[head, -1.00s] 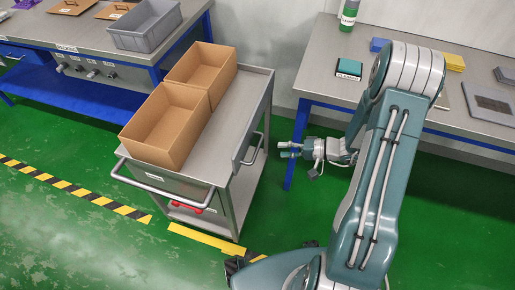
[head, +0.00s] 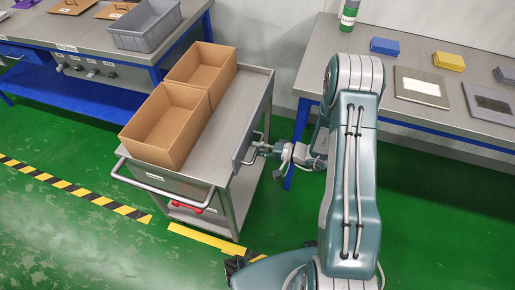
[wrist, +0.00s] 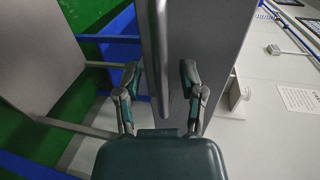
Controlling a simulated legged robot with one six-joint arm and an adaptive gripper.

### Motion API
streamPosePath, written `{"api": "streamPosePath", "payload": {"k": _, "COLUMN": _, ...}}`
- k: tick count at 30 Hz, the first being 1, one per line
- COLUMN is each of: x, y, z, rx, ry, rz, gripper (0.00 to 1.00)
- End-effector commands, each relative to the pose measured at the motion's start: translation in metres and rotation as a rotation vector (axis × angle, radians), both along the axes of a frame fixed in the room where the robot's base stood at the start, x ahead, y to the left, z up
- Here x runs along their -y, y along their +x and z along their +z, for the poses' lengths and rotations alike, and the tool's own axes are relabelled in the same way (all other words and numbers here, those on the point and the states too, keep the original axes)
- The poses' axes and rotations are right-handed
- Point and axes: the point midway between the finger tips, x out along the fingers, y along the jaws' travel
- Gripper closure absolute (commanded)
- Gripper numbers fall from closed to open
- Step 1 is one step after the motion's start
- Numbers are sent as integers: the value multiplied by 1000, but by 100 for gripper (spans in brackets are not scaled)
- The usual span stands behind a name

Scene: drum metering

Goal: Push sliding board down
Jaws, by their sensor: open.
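A grey board (head: 252,126) runs along the right side of the metal cart (head: 228,128), apparently the sliding board. In the wrist view it is a dark grey panel (wrist: 215,45) with a lighter bar (wrist: 157,50), apparently its handle, along its left side. My gripper (head: 259,149) is at the cart's right side, by the board's lower front part. In the wrist view my gripper (wrist: 161,75) is open, one finger on each side of the bar. The right finger lies in front of the panel. I cannot tell whether either finger touches anything.
Two open cardboard boxes (head: 165,125) stand on the cart. A table (head: 455,115) with a blue block (head: 384,46) and a yellow block (head: 448,61) stands on the right. A workbench (head: 75,33) is at the back left.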

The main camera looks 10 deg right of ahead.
Motion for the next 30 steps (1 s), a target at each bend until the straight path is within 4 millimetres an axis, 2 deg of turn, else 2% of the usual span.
{"api": "streamPosePath", "payload": {"k": 9, "x": -4, "y": 2, "z": -1, "rx": 0, "ry": 0, "rz": -1, "gripper": 49}}
{"api": "streamPosePath", "payload": {"k": 10, "x": -4, "y": 2, "z": -1, "rx": 0, "ry": 0, "rz": -1, "gripper": 58}}
{"api": "streamPosePath", "payload": {"k": 11, "x": -4, "y": 2, "z": -1, "rx": 0, "ry": 0, "rz": 0, "gripper": 71}}
{"api": "streamPosePath", "payload": {"k": 12, "x": -4, "y": 2, "z": -1, "rx": 0, "ry": 0, "rz": 0, "gripper": 89}}
{"api": "streamPosePath", "payload": {"k": 13, "x": -3, "y": 2, "z": -1, "rx": 0, "ry": 0, "rz": 0, "gripper": 100}}
{"api": "streamPosePath", "payload": {"k": 23, "x": -4, "y": 2, "z": -5, "rx": -2, "ry": 1, "rz": 1, "gripper": 100}}
{"api": "streamPosePath", "payload": {"k": 30, "x": -4, "y": 2, "z": -43, "rx": -4, "ry": 1, "rz": 1, "gripper": 100}}
